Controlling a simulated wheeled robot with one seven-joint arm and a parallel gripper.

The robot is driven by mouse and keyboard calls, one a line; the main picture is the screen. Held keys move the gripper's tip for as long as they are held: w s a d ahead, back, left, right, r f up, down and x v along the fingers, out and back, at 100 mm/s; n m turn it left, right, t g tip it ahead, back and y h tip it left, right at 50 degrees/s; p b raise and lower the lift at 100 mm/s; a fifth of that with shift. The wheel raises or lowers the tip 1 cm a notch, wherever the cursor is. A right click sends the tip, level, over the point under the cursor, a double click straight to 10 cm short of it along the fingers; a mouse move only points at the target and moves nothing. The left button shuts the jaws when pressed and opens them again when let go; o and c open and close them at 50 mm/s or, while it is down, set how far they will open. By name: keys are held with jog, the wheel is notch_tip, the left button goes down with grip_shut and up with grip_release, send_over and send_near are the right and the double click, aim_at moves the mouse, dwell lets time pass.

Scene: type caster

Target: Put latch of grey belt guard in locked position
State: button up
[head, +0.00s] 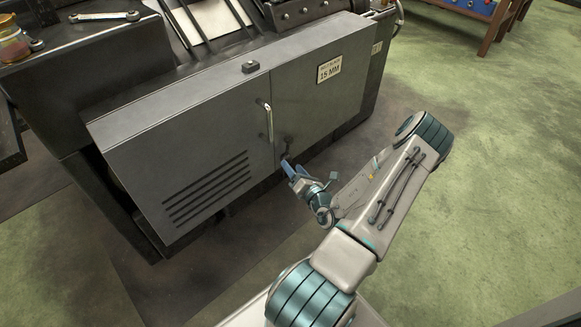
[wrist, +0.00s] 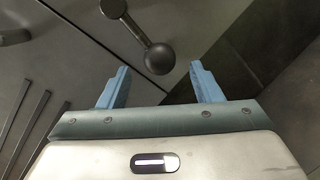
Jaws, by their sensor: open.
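The grey belt guard (head: 215,125) is a wide box on the front of the machine, with a vertical seam across its face. Its latch is a dark lever, small and partly hidden by my gripper in the head view (head: 285,154). In the wrist view the latch (wrist: 160,58) has a round pivot at top left and a ball knob at its lower end, lying close to the seam. My gripper (head: 290,166) is open and empty, low in front of the guard. In the wrist view its blue fingers (wrist: 159,67) sit on either side of the knob's line, with the knob just beyond the tips. No contact is visible.
A pale bar handle (head: 268,122) stands out from the guard above the latch. Louvre slots (head: 208,188) lie to the left, and a "15 MM" label (head: 329,70) is at upper right. A wrench (head: 105,16) rests on the machine top.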

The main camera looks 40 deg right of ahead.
aim_at(287, 150)
jog(key=shift+w+d, duration=0.2)
jog(key=shift+w, duration=1.25)
grip_shut()
jog(key=shift+r, duration=0.1)
